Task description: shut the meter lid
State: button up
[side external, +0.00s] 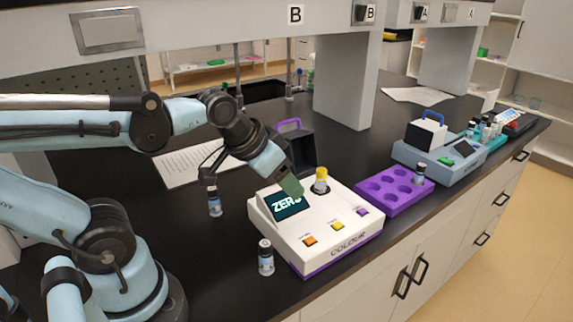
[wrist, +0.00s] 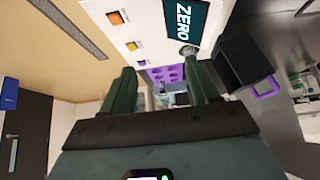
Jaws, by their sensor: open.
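The white colour meter (side external: 330,240) has a purple base and a screen reading ZERO (side external: 287,205); it also shows in the wrist view (wrist: 150,15). Its black lid (side external: 297,150) with a purple handle (side external: 289,123) stands open at the meter's back; the lid (wrist: 243,62) is right of my fingers in the wrist view. A yellow-capped vial (side external: 321,178) stands in the meter's well. My gripper (side external: 291,186) is over the meter, close to the screen and left of the vial. Its two dark green fingers (wrist: 163,82) are apart, with nothing held between them.
A purple rack (side external: 385,195) with one vial sits right of the meter. A second, blue-grey meter (side external: 440,158) stands beyond it. Loose vials stand in front of the meter (side external: 265,258) and at its left (side external: 214,200). A paper sheet (side external: 190,165) lies behind. A shelf overhangs the bench.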

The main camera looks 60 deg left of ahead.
jog(key=shift+g, duration=0.8)
jog(key=w+a+r, duration=0.1)
jog(key=r, duration=0.1)
jog(key=w+a+r, duration=0.1)
jog(key=w+r, duration=0.1)
jog(key=w+a+r, duration=0.1)
jog(key=w+r, duration=0.1)
jog(key=shift+w+a+r, duration=0.1)
jog(key=shift+w+a, duration=0.05)
jog(key=shift+a, duration=0.1)
jog(key=c, duration=0.4)
jog(key=w+a+r+g, duration=0.3)
jog(key=w+a+r, duration=0.3)
jog(key=w+a, duration=0.4)
jog(key=a+f+g+h, duration=0.1)
jog(key=a+f+g, duration=0.1)
jog(key=a, duration=0.6)
jog(key=shift+d+f, duration=0.2)
jog(key=shift+f, duration=1)
jog(key=shift+d+f, duration=0.2)
jog(key=shift+f, duration=0.95)
jog(key=shift+d+f, duration=0.2)
jog(key=shift+f, duration=1)
grip_shut()
